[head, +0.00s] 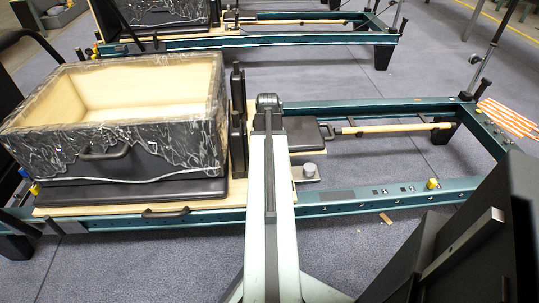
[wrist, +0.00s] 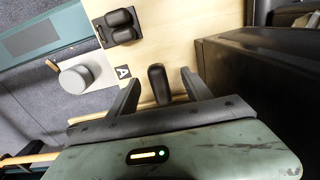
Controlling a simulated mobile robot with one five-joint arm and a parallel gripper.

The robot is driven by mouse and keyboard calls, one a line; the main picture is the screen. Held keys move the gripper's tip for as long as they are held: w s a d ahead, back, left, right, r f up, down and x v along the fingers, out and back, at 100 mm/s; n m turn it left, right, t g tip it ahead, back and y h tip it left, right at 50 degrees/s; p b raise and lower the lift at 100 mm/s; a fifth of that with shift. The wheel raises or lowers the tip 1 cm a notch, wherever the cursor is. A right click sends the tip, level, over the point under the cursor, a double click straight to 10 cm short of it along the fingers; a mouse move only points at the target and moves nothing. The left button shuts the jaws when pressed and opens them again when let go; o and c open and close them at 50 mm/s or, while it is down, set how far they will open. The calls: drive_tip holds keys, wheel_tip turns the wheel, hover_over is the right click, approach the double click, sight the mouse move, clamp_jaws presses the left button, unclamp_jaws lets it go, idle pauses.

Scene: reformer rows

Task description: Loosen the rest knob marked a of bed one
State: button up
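Bed one appears to be the near bed, with a teal frame (head: 350,201). A pale plate marked A (wrist: 123,72) lies at the edge of its wooden deck (wrist: 172,30) in the wrist view. Left of the plate is a round grey knob (wrist: 75,79), also in the head view (head: 310,170). Right of it is a dark rounded upright piece (wrist: 158,80). Which one is the rest knob I cannot tell. My gripper (wrist: 162,76) is open, its fingers on either side of the dark piece; contact is unclear. The head view hides my gripper behind my arm.
A wood-lined box (head: 120,95) with a black, torn-looking cover sits on the bed's left half. Two black rounded pads (wrist: 120,27) stand on the deck. A dark wall-like surface (wrist: 260,80) is close right of my gripper. Another bed (head: 290,40) stands behind.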

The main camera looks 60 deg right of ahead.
wheel_tip(320, 180, up, 7)
drive_tip(key=p, duration=0.7)
drive_tip(key=shift+r, duration=0.1)
